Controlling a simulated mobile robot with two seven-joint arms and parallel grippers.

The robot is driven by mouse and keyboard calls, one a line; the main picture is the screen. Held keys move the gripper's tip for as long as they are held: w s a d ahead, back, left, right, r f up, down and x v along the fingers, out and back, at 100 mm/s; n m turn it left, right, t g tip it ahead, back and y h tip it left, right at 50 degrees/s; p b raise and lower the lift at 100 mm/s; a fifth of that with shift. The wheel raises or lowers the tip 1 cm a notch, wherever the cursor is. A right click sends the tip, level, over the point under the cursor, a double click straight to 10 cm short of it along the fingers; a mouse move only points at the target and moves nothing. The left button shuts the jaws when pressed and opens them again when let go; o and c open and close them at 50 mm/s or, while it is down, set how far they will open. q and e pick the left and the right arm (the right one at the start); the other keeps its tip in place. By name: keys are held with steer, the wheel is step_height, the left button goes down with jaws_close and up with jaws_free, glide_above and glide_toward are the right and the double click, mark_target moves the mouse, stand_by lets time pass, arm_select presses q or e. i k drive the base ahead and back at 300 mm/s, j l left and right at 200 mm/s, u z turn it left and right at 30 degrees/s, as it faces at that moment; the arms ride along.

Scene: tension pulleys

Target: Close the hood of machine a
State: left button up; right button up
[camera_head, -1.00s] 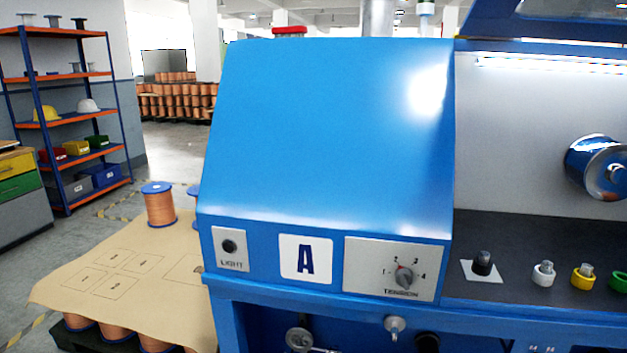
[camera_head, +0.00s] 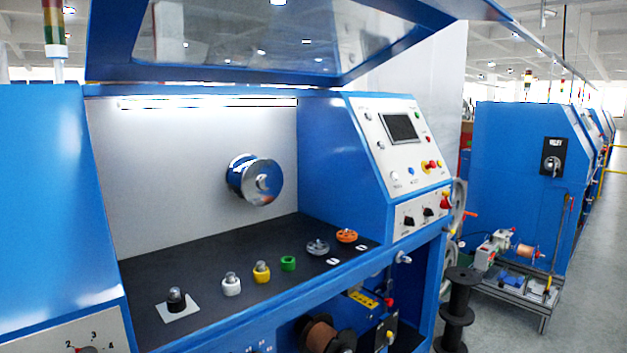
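The hood (camera_head: 270,45) of the blue machine (camera_head: 345,160) is raised, its window frame tilted up above the open work bay. The letter A plate seen on this machine earlier is out of the present view. Inside the bay, a lit strip lamp (camera_head: 210,103) runs under the hood and a metal pulley (camera_head: 254,180) sticks out of the grey back wall. Neither of my grippers shows in the head view.
On the dark bay floor (camera_head: 215,258) stand a black post (camera_head: 176,300) and white, yellow and green pulleys. Grey (camera_head: 317,247) and orange (camera_head: 346,236) wheels lie farther right. A black spool (camera_head: 457,300) stands on the floor. Another blue machine (camera_head: 530,180) is at right.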

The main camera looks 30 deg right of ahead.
mark_target(308, 43)
steer(key=z, duration=0.15)
steer(key=i+j+z, duration=0.15)
steer(key=j+z, duration=0.35)
steer(key=j, duration=0.55)
steer(key=j+z, duration=0.45)
steer(key=j, duration=0.55)
